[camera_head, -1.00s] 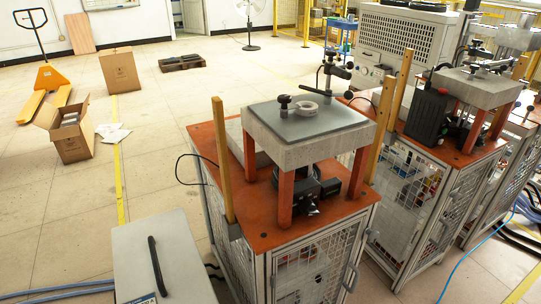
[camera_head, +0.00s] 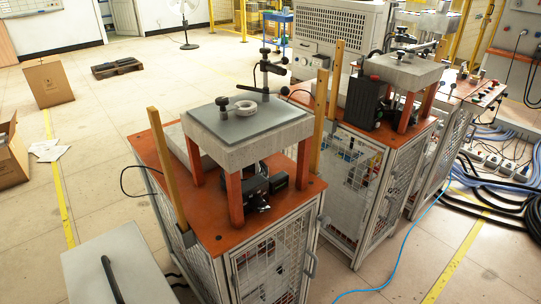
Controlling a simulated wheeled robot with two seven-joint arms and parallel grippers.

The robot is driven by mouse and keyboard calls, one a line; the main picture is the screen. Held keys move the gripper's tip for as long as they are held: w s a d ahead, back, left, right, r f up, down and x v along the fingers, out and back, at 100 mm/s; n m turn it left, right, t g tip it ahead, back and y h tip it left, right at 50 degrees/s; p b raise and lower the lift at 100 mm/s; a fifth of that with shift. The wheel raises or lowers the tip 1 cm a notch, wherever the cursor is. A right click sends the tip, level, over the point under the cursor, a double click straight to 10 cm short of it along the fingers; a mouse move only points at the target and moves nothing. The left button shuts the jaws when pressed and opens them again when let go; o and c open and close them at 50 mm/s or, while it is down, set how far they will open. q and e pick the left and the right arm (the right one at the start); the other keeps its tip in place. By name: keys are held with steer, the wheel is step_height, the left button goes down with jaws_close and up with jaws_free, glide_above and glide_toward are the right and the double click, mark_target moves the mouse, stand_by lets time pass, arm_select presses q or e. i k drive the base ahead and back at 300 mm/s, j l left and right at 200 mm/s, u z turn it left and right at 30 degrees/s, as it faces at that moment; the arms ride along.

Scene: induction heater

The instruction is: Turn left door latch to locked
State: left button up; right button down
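The nearest induction heater cabinet (camera_head: 204,236) has an orange top, a raised grey slab and mesh doors. A mesh front door (camera_head: 268,262) faces me at the lower middle. A grey handle or latch (camera_head: 311,262) shows at that door's right edge; whether it is locked cannot be told at this size. A second cabinet (camera_head: 388,190) with mesh doors stands to the right, and a small light handle shows on its front edge. Neither of my grippers is in view.
A grey box with a black handle (camera_head: 110,278) stands at the lower left, close to the nearest cabinet. Black cables (camera_head: 502,205) and a blue hose (camera_head: 410,240) lie on the floor at right. Open floor (camera_head: 385,285) lies in front of the second cabinet. Cardboard boxes (camera_head: 48,84) stand at left.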

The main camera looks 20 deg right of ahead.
mark_target(323, 222)
steer(key=k+l, duration=0.15)
steer(key=l, duration=0.5)
steer(key=k+l+z, duration=0.1)
steer(key=l, duration=0.6)
steer(key=k+l, duration=0.15)
steer(key=l, duration=0.5)
steer(key=k+l, duration=0.1)
steer(key=l, duration=0.55)
steer(key=k+l+z, duration=0.1)
steer(key=l, duration=0.6)
steer(key=k+l, duration=0.1)
steer(key=l, duration=0.6)
